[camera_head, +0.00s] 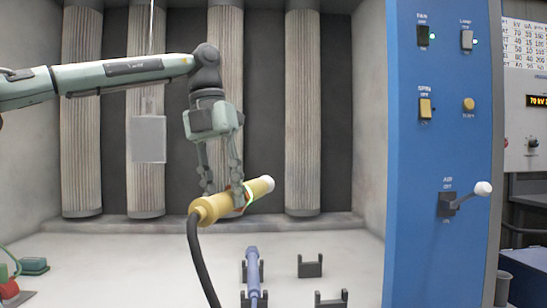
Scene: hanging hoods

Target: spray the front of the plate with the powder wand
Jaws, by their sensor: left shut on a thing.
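The powder wand (222,204) is a yellow cylinder with a white tip at its right end and a dark hose at its left end. My left gripper (222,193) points down and is shut on the wand, holding it above the booth floor, tilted with the white tip higher. The plate (147,139) is a flat grey rectangle hanging from a thin rod at upper left, partly crossed above by my left arm. The wand is right of and below the plate in the picture, apart from it, its tip pointing right. My right gripper is not in view.
A blue tool (253,272) rests in a dark holder on the pale floor, with empty dark brackets (310,266) to its right. A blue panel (425,170) with switches and a lever (468,196) stands at right. Ribbed columns (303,110) line the back. A green and red item (20,275) sits lower left.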

